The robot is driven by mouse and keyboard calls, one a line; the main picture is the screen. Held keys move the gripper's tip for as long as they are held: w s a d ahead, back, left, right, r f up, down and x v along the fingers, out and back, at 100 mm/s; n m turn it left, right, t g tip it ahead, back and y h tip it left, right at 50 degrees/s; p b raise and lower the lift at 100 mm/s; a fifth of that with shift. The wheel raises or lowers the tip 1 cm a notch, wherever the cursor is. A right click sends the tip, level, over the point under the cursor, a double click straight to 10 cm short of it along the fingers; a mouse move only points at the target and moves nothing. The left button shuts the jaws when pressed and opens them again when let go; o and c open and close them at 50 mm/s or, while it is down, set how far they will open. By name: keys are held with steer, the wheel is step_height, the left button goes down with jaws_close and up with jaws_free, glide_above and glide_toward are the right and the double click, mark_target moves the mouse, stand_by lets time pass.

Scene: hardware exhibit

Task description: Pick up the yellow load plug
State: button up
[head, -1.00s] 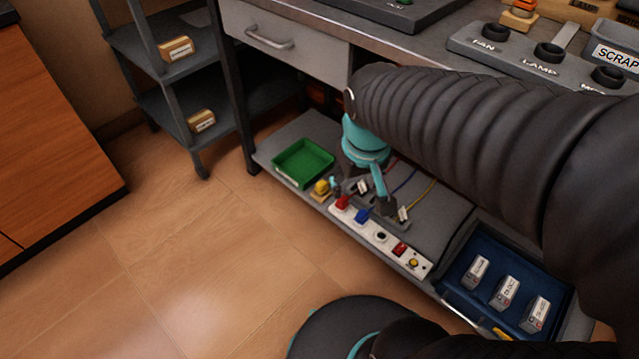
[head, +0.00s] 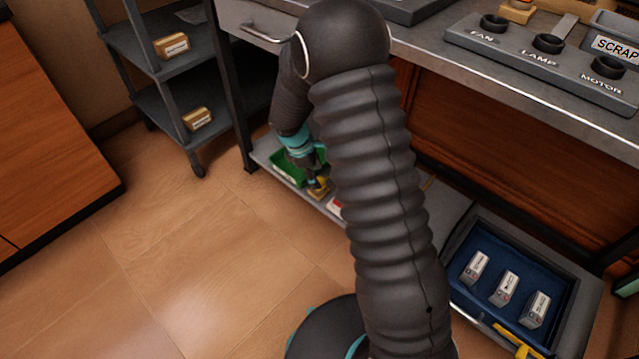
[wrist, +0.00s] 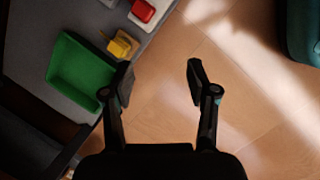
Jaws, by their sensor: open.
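The yellow load plug (wrist: 122,45) is on the low grey shelf in the wrist view, between the green tray and the power strip. It lies just up and left of my left finger, outside the gap between the fingers. In the head view the plug (head: 319,191) is partly covered by my gripper (head: 315,174). In the wrist view my gripper (wrist: 160,79) is open and empty, with wooden floor showing between its fingers. I cannot tell whether the left finger touches the plug.
The green tray (wrist: 82,76) lies left of the plug. A red plug (wrist: 144,10) sits on the white strip beyond it. A blue-lined bin (head: 482,240) with several small boxes is at right. The worktop (head: 500,75) overhangs the shelf. The floor in front is clear.

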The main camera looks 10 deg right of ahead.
steer(key=w+f+n+t, duration=0.1)
steer(key=w+f+n, duration=0.3)
steer(key=w+n, duration=0.1)
steer(key=n+t+b, duration=0.1)
steer(key=n, duration=0.4)
glide_above(319, 179)
steer(key=a, duration=0.2)
steer(key=f, duration=0.5)
steer(key=s+f, duration=0.1)
steer(key=f, duration=0.1)
steer(key=shift+a+f, duration=0.1)
steer(key=shift+f, duration=0.1)
steer(key=shift+s+b+x, duration=0.15)
steer(key=shift+b+x, duration=0.1)
steer(key=shift+x, duration=1.1)
steer(key=shift+s+b+x, duration=0.15)
steer(key=shift+b+x, duration=0.1)
steer(key=shift+x, duration=1.1)
jaws_close()
